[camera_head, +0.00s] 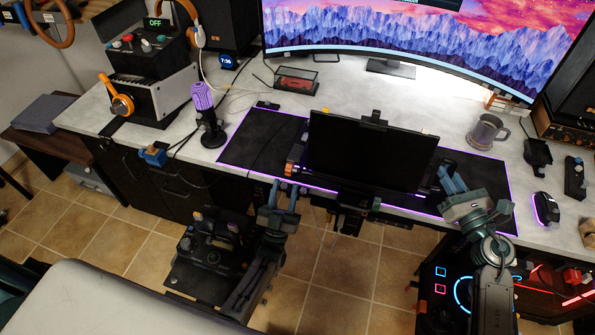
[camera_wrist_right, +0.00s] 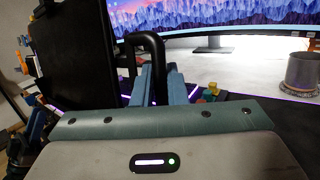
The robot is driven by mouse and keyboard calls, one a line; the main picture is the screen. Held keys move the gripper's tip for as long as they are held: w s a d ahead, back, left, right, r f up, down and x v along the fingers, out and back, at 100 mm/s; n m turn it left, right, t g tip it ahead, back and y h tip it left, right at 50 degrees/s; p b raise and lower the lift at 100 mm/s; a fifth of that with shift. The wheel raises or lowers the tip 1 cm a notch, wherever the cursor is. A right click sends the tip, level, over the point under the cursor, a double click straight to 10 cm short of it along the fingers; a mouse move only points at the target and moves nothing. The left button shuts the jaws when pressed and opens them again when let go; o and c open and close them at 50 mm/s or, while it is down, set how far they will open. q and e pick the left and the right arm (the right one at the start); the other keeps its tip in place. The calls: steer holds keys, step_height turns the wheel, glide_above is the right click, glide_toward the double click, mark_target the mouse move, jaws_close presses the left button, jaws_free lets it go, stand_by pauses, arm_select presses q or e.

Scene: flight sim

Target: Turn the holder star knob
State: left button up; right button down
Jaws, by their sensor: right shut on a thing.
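The holder is a dark frame with a flat black panel (camera_head: 368,152) at the desk's front edge. The panel also shows at the left in the right wrist view (camera_wrist_right: 75,65). I cannot pick out a star knob for certain. My right gripper (camera_head: 450,180) is beside the panel's right edge. Its blue fingers (camera_wrist_right: 163,86) are close together at a black bent bar (camera_wrist_right: 148,42) in the right wrist view; the contact is partly hidden. My left gripper (camera_head: 284,193) is open and empty, fingers apart, below the panel's left side in front of the desk.
A purple microphone (camera_head: 202,97) stands left of the black mat (camera_head: 265,140). A grey mug (camera_head: 485,132) is to the right, also in the right wrist view (camera_wrist_right: 302,72). A control box (camera_head: 210,250) sits low near my left arm. A wide monitor (camera_head: 430,45) stands behind.

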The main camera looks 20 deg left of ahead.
steer(key=c, duration=1.4)
jaws_free()
arm_select(q)
steer(key=v, duration=0.3)
steer(key=shift+s+f, duration=0.15)
steer(key=shift+s, duration=0.05)
arm_select(e)
steer(key=shift+o, duration=0.2)
